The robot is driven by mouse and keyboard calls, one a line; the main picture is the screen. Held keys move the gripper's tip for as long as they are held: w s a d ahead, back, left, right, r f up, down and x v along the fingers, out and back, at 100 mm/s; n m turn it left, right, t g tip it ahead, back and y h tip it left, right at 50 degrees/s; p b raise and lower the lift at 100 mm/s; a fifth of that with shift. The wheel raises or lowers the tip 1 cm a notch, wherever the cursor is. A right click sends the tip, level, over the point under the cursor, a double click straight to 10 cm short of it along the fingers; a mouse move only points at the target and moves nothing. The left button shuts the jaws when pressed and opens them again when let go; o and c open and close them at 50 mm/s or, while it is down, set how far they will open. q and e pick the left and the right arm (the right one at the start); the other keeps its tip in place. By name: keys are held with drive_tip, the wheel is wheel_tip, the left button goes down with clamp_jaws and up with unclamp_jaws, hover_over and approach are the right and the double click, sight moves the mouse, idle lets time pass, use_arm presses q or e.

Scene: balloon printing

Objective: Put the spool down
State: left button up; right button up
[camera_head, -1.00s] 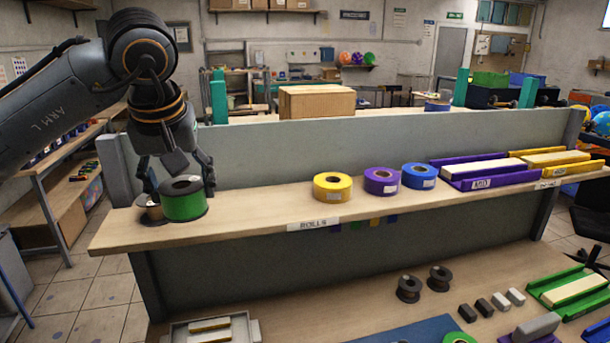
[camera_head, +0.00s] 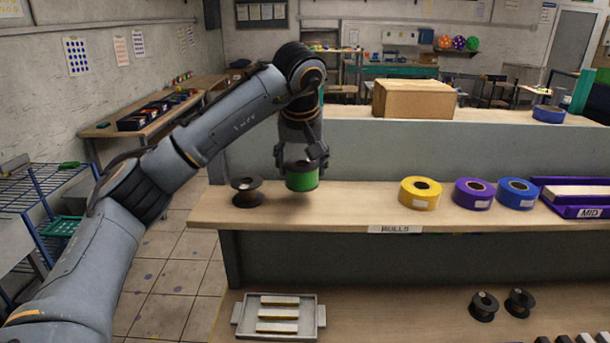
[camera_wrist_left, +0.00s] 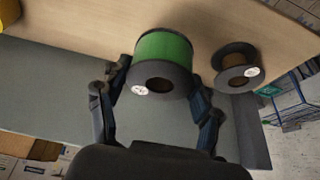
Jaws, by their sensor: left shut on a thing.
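My left gripper (camera_head: 301,160) is shut on the green spool (camera_head: 302,180), with a finger on each side of it. The spool is upright, with dark flanges and a green band. It is at the left part of the rolls shelf (camera_head: 350,205), just above or on the wood; a shadow lies under it and I cannot tell if it touches. In the left wrist view the green spool (camera_wrist_left: 163,50) sits between both fingers. A dark spool with a brown core (camera_head: 247,191) stands on the shelf just left of it, apart. My right gripper is not in view.
Yellow (camera_head: 420,192), purple (camera_head: 473,193) and blue (camera_head: 518,192) rolls stand farther right on the shelf. The shelf between the green spool and the yellow roll is clear. A grey panel (camera_head: 370,155) rises behind. Below are a tray (camera_head: 279,335) and two dark spools (camera_head: 484,306).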

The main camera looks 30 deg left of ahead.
use_arm(q)
drive_tip(key=shift+w+f, duration=0.4)
drive_tip(key=shift+f, duration=0.05)
drive_tip(key=x, duration=0.1)
drive_tip(key=p+x, duration=0.1)
drive_tip(key=x, duration=0.1)
drive_tip(key=shift+s+d+f, duration=0.15)
drive_tip(key=shift+s+f, duration=0.05)
drive_tip(key=shift+f, duration=0.25)
drive_tip(key=shift+s, duration=0.1)
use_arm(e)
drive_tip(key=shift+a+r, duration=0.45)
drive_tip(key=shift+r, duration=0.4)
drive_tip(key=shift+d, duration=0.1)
use_arm(q)
drive_tip(key=shift+f, duration=0.15)
drive_tip(key=o, duration=1.1)
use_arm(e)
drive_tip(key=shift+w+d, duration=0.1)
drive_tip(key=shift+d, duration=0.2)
